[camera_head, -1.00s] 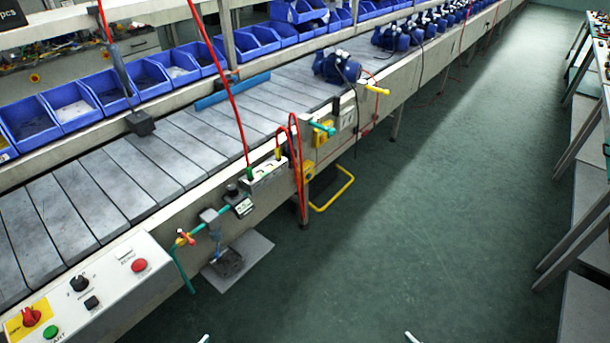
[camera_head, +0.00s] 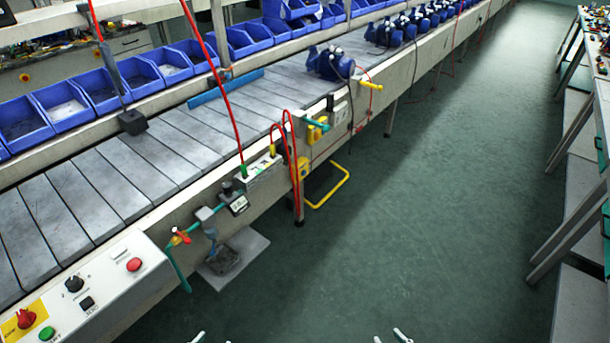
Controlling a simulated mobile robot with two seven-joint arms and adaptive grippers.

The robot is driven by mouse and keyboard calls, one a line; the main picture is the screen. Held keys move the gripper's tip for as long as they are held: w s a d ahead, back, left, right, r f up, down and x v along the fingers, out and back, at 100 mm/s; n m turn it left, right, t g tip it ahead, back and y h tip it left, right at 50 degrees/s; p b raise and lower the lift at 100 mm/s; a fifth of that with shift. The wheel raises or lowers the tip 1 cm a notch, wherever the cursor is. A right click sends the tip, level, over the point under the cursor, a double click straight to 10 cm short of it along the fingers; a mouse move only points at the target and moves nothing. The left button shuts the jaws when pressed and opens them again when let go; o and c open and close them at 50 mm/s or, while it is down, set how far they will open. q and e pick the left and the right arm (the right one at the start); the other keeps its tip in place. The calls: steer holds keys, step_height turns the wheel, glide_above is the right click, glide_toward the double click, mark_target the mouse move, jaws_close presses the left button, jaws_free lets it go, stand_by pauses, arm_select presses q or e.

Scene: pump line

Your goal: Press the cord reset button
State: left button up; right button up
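The sloped white control panel (camera_head: 118,283) at the lower left carries several controls. A small pale piece (camera_head: 120,254) lies above the red button. The labels are too small to tell which control is the cord reset. My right gripper (camera_head: 390,337) shows two fingertips apart at the bottom edge, clear of the panel.
The slatted conveyor (camera_head: 120,165) runs from lower left to upper right, with blue pumps (camera_head: 330,62) farther along. Red cords, a teal valve pipe (camera_head: 178,270) and a yellow floor frame (camera_head: 330,190) stand along its side. The green floor (camera_head: 400,220) at centre right is clear.

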jaws_close()
steer(key=shift+d, duration=0.1)
stand_by(0.8)
